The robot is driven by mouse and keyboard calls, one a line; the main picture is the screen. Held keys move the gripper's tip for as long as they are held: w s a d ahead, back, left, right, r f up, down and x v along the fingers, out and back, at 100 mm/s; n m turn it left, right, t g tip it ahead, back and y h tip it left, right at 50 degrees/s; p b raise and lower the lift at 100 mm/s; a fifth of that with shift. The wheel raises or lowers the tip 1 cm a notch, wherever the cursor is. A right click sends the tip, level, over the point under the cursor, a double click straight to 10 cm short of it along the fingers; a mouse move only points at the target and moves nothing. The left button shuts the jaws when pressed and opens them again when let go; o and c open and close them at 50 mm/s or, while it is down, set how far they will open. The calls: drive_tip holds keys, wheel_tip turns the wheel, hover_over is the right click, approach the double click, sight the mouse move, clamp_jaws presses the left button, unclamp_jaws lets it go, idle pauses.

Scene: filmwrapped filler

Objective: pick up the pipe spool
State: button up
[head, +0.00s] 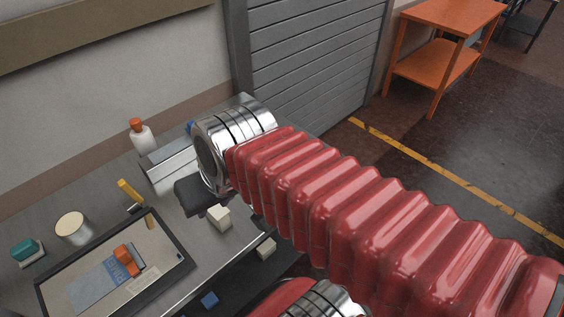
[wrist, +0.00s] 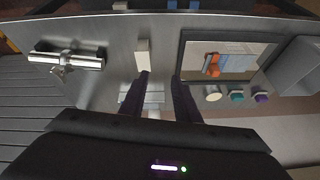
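The pipe spool (wrist: 66,61) is a shiny metal tube with a short branch on its side. It lies on the steel bench at the left of the wrist view. I cannot make it out in the head view, where my red-sleeved arm covers that part of the bench. My gripper (wrist: 160,78) is over the bench with its two dark fingers apart and nothing held between them. The spool is well to the left of the fingers in the wrist view, not touching them.
A pale block (wrist: 143,54) stands near the fingertips. A dark-framed tray (head: 179,262) holds orange and blue pieces. A white bottle (head: 143,138), a cream-topped can (head: 73,228) and a teal item (head: 24,249) stand on the bench (wrist: 112,32). A grey shutter (head: 312,50) rises behind.

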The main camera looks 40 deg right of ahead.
drive_tip(key=w+d+f+m+t+y, duration=0.1)
drive_tip(key=w+d+f+m+y, duration=0.5)
drive_tip(key=m, duration=1.2)
drive_tip(key=d+f+m+t+h, duration=0.2)
drive_tip(key=d+m, duration=0.6)
drive_tip(key=d, duration=0.4)
drive_tip(key=d+f+m+t+h, duration=0.2)
drive_tip(key=d+m+t+h, duration=0.2)
drive_tip(key=d+m, duration=0.4)
drive_tip(key=d, duration=0.5)
drive_tip(key=shift+d+f, duration=0.3)
drive_tip(key=shift+f, duration=0.1)
drive_tip(key=shift+w, duration=0.15)
drive_tip(key=x, duration=0.8)
drive_tip(key=shift+w+f, duration=0.1)
drive_tip(key=shift+w, duration=0.05)
drive_tip(key=shift+w+f, duration=0.1)
drive_tip(key=shift+w, duration=0.05)
